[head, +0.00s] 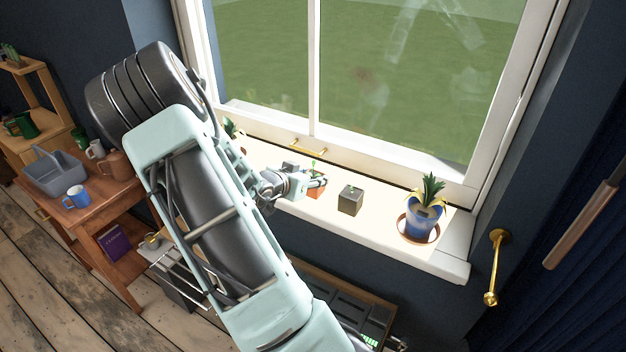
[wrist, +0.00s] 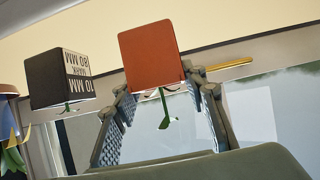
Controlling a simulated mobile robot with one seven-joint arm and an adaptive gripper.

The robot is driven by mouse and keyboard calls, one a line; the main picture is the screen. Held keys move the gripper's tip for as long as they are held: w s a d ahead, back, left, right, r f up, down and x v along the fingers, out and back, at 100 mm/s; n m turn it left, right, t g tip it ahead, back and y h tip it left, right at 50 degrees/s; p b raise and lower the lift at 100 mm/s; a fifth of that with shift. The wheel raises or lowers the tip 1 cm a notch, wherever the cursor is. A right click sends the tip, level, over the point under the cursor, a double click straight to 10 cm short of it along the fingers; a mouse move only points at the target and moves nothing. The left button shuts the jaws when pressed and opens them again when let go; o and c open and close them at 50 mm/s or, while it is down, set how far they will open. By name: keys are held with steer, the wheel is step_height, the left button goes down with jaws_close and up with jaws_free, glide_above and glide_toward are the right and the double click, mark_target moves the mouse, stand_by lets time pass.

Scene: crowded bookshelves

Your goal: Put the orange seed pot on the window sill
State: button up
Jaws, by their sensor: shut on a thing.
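The orange seed pot (head: 315,191) is a small cube with a green sprout, at the white window sill (head: 448,250). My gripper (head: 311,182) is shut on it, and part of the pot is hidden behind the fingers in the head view. In the wrist view, which looks upside down, the pot (wrist: 152,57) sits upright between the fingertips (wrist: 163,92), its sprout pointing down the picture. The pot is over or on the sill; I cannot tell whether its base touches.
A dark seed pot (head: 350,201) with printed lettering (wrist: 62,78) stands just right of the orange one. A blue planter (head: 423,220) sits on a saucer further right. A brass handle (head: 308,148) is behind. A wooden table (head: 103,210) with mugs stands left.

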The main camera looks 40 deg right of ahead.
steer(key=shift+f, duration=0.2)
steer(key=shift+f, duration=0.15)
steer(key=o, duration=1.3)
steer(key=shift+r, duration=0.25)
steer(key=p+v, duration=0.1)
steer(key=v, duration=1.1)
